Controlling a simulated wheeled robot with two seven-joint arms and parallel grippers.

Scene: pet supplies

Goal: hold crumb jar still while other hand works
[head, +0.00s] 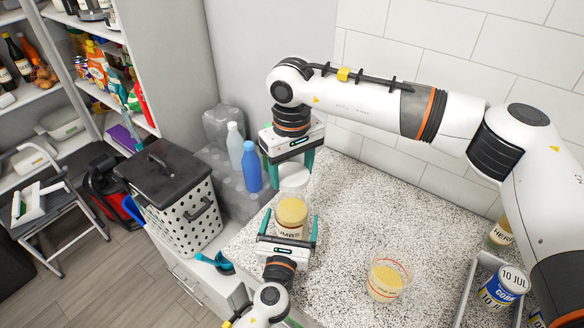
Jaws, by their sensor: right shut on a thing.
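The crumb jar (291,216), a clear jar of yellow crumbs with a partly hidden label, stands upright on the speckled counter. My right gripper (290,169) reaches in from the right and points down above and behind the jar. It is shut on a round white lid (294,178). The lid seems just above the jar's rim; whether they touch is hard to tell.
A clear cup of yellow crumbs (388,277) stands right on the counter (345,225). A grey tray (467,290) with a dated blue can (503,287) is at the lower right. A blue bottle (251,166) and white bottle (235,147) stand behind left, near a lidded bin (180,215).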

